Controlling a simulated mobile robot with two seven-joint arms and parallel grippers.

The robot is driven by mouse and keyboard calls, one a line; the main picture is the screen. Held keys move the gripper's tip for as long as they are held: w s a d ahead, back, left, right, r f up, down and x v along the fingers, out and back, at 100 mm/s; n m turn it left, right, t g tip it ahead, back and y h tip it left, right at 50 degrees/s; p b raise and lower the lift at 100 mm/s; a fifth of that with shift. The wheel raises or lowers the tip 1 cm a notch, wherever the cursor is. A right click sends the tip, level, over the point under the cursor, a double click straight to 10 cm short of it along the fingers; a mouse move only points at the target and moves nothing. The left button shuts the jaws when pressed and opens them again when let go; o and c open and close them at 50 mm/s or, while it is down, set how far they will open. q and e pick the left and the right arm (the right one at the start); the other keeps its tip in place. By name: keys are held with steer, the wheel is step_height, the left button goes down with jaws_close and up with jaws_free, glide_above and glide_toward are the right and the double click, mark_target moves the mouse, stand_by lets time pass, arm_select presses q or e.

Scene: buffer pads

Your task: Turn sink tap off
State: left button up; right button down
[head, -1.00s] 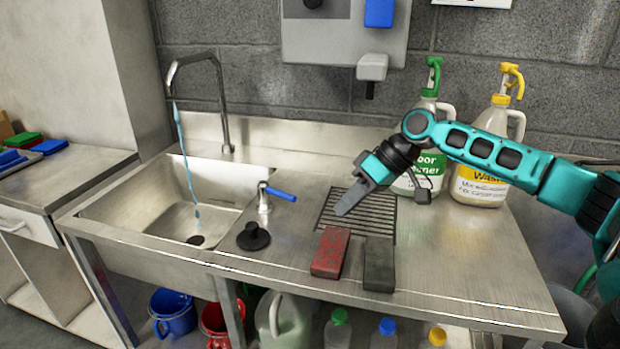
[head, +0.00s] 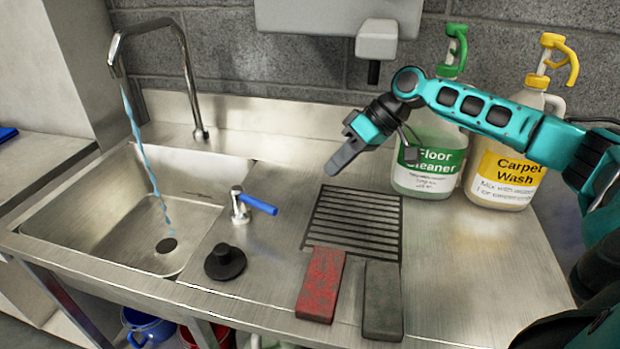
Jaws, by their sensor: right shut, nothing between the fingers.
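The sink tap is a curved steel spout (head: 186,75) at the back of the sink, and a blue stream of water (head: 145,152) runs from it into the steel basin (head: 95,215). A short tap lever with a blue handle (head: 259,204) stands on the counter right of the basin, its handle pointing right. My right gripper (head: 336,164) is shut and empty. It is above the counter near the back of the drain grate, to the right of the blue handle and apart from it. My left gripper is not in view.
A black plug (head: 225,262) lies in front of the lever. A red pad (head: 321,284) and a dark grey pad (head: 382,299) lie in front of the drain grate (head: 352,222). A floor cleaner bottle (head: 428,150) and a carpet wash bottle (head: 508,165) stand behind my right arm.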

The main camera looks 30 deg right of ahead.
mark_target(254, 203)
steer(key=x, duration=0.9)
steer(key=shift+w+a+f, duration=0.1)
steer(key=shift+a+f, duration=0.1)
steer(key=shift+a, duration=0.2)
steer(key=shift+s+a+r+p, duration=0.15)
steer(key=shift+a+r, duration=0.05)
steer(key=shift+a, duration=0.35)
steer(key=shift+s+a+r+p, duration=0.1)
steer(key=shift+a+r+p, duration=0.1)
steer(key=shift+a, duration=0.35)
steer(key=shift+s+a, duration=0.1)
steer(key=shift+a, duration=0.45)
steer(key=shift+a, duration=0.1)
